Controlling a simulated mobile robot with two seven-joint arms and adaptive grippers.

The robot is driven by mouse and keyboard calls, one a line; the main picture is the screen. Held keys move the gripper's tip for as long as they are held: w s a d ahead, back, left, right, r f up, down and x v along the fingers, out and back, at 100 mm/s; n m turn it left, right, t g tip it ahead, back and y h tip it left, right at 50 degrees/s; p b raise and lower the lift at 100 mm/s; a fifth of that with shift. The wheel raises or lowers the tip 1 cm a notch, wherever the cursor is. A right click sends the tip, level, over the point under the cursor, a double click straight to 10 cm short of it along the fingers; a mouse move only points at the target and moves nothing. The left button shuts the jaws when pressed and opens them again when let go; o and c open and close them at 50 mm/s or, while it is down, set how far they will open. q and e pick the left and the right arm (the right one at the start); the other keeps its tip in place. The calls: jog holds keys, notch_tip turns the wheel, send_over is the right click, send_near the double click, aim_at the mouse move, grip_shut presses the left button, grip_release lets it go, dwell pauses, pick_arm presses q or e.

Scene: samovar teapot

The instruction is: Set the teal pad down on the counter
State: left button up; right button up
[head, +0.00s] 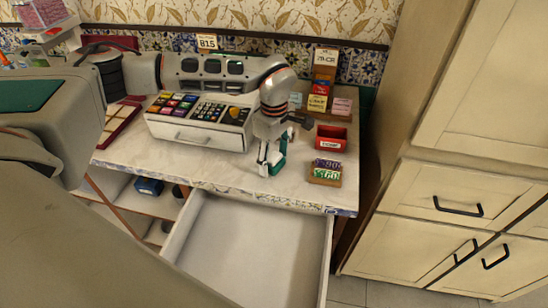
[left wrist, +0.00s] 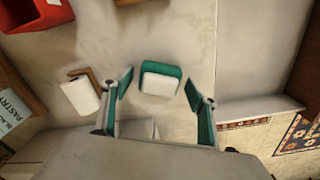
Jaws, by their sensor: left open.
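The teal pad (left wrist: 148,68), a small block with a teal back and a pale front, lies on the pale counter (left wrist: 170,30) in the left wrist view. My left gripper (left wrist: 160,90) is open, with one finger on each side of the pad and gaps between. In the head view my left gripper (head: 271,163) points down over the counter's front part (head: 215,170). Teal shows at its fingers there, and I cannot tell pad from finger lining. My right gripper is not in view.
A white cash register (head: 195,135) stands left of the gripper. A red box (head: 331,138) and a small sign block (head: 326,172) stand to its right. An open, empty drawer (head: 250,245) juts out below the counter's front edge.

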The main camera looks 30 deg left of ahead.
aim_at(274, 157)
pick_arm(q)
notch_tip(274, 157, up, 12)
jog(key=shift+r+b, duration=0.15)
jog(key=shift+b, duration=0.25)
dwell(0.5)
